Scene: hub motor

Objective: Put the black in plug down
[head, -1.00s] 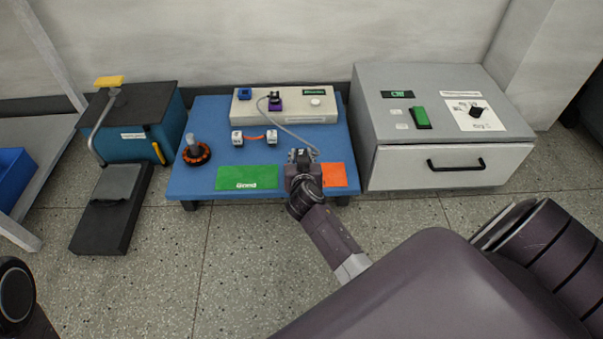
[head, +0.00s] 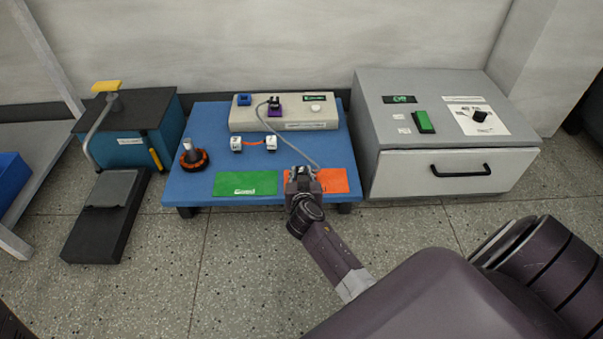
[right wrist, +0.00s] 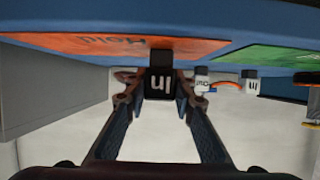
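The black in plug (right wrist: 161,82), with white "in" lettering, sits between the fingers of my right gripper (right wrist: 162,100) in the right wrist view. The fingertips press on both its sides. In the head view my right gripper (head: 303,182) is at the orange mat (head: 333,181), near the front edge of the blue table, and hides most of the plug. A grey cable runs from the gripper back to the tester box (head: 300,120). I cannot tell whether the plug touches the mat. My left gripper is out of view.
A green mat (head: 245,184) lies left of the orange one. Two white connectors (head: 271,143) with an orange wire and a black-orange hub motor (head: 194,160) stand behind and left. A grey cabinet (head: 400,170) with a drawer stands close on the right.

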